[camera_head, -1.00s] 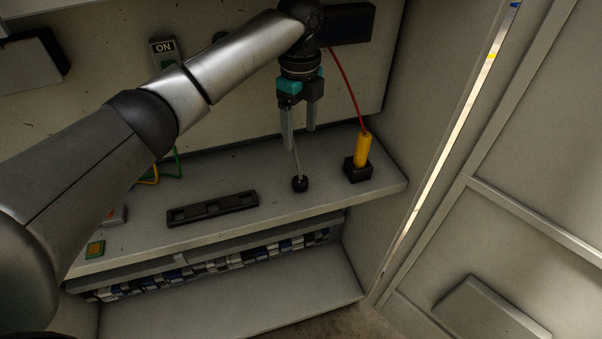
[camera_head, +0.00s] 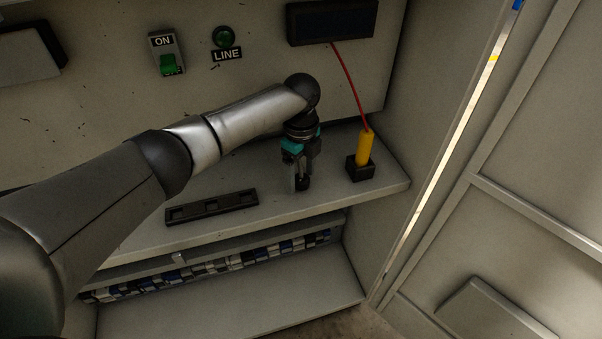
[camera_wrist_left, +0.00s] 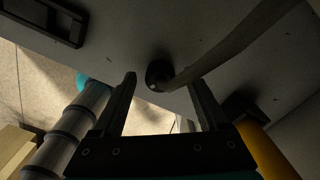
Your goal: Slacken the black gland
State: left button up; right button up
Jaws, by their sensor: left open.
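The black gland (camera_wrist_left: 157,73) is a small round fitting on the grey shelf, with a grey cable coming out of it in the left wrist view. In the head view the gland (camera_head: 304,183) is partly hidden behind the fingers. My left gripper (camera_head: 299,186) is open and points down over the gland. In the left wrist view its two fingers (camera_wrist_left: 163,80) stand apart, with the gland between their tips in the picture. I cannot tell whether either finger touches it. My right gripper is not in view.
A yellow handheld probe (camera_head: 366,147) with a red lead stands in a black holder (camera_head: 360,173) just right of the gripper. A black slotted strip (camera_head: 211,207) lies left on the shelf (camera_head: 270,216).

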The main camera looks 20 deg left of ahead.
pick_arm(q)
grip_shut()
dwell(0.5)
